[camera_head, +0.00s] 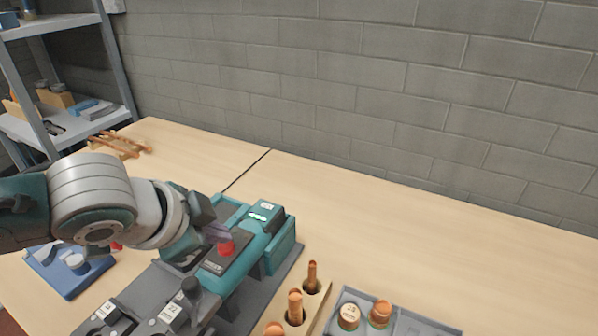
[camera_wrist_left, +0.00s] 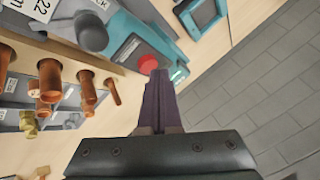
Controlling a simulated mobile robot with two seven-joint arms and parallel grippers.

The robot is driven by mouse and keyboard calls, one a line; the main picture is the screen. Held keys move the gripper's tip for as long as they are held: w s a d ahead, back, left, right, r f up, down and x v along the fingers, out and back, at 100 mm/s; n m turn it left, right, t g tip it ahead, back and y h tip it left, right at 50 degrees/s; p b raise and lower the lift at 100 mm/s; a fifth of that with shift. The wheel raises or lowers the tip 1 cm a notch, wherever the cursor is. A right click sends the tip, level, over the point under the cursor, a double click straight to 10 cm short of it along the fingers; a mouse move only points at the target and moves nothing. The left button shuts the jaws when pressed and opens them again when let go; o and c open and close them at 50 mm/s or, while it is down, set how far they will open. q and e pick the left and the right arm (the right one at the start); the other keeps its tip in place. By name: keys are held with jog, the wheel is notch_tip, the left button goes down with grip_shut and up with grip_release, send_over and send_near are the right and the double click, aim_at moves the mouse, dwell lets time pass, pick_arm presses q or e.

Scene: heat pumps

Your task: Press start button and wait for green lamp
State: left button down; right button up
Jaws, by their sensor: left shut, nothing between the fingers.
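A teal machine (camera_head: 278,240) stands on the table with a red button (camera_head: 226,247) on its dark top plate. A small bright green-white spot (camera_head: 258,217) shows on the machine's raised block. My left gripper (camera_head: 216,233) is shut and empty, with its fingertips right at the red button. In the left wrist view the shut fingers (camera_wrist_left: 158,78) end just below the red button (camera_wrist_left: 147,63); whether they touch it I cannot tell. A greenish patch (camera_wrist_left: 179,75) shows beside them there. My right gripper is not in view.
A wooden block (camera_head: 318,298) with copper pieces stands to the right of the machine. A grey tray (camera_head: 415,326) with copper-topped parts is beyond it. Dark-knobbed grey fixtures (camera_head: 190,290) sit in front. A blue tray (camera_head: 85,280) lies at left. The right of the table is clear.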

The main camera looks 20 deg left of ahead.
aim_at(221, 249)
pick_arm(q)
jog(key=shift+f, duration=0.45)
dwell(0.4)
jog(key=shift+r, duration=0.1)
jog(key=shift+r+p, duration=0.75)
jog(key=shift+p, duration=0.05)
notch_tip(221, 249, up, 5)
jog(key=p, duration=0.5)
jog(key=shift+r+p, duration=0.1)
jog(key=shift+p, duration=0.2)
